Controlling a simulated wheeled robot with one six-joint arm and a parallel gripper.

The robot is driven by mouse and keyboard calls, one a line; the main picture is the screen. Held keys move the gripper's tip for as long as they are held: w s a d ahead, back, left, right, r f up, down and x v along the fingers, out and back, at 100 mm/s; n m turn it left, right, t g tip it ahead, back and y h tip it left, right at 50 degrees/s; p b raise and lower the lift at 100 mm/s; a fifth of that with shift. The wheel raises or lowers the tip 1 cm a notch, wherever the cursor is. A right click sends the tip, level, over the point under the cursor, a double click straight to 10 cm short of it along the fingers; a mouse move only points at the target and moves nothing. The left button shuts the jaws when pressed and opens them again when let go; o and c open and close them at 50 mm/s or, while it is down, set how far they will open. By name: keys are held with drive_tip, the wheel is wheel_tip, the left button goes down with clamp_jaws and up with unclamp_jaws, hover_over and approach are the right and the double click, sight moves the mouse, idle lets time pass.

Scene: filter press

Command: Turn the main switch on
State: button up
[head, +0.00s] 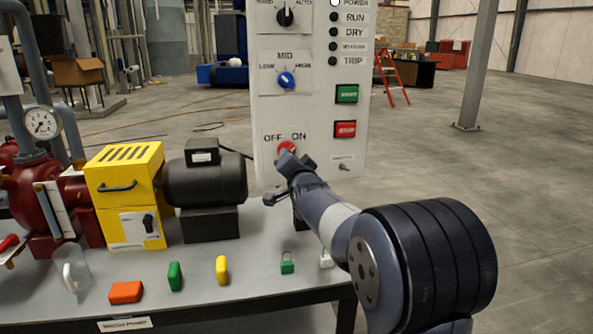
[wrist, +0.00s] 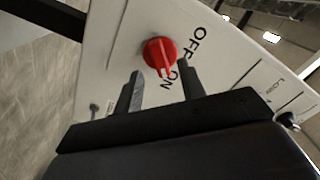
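The main switch is a red rotary knob (head: 287,148) low on the white control panel (head: 265,95), below the OFF and ON labels. In the wrist view the red knob (wrist: 158,51) shows clearly, and its raised ridge seems to run toward the ON label. My gripper (head: 296,164) is just in front of the knob and hides its lower part in the head view. In the wrist view my gripper (wrist: 161,66) is open, with one finger on each side of the knob. I cannot tell whether either finger touches it.
Above the knob are a blue selector (head: 286,80), a green button (head: 347,94) and a red button (head: 345,129). A small toggle (head: 344,167) is at lower right. The bench (head: 200,270) holds a yellow box (head: 125,170), a black motor (head: 205,180) and several small locks and blocks.

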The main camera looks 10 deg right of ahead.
drive_tip(key=s, duration=0.7)
drive_tip(key=shift+s, duration=0.15)
drive_tip(key=w, duration=1.1)
drive_tip(key=shift+s, duration=0.1)
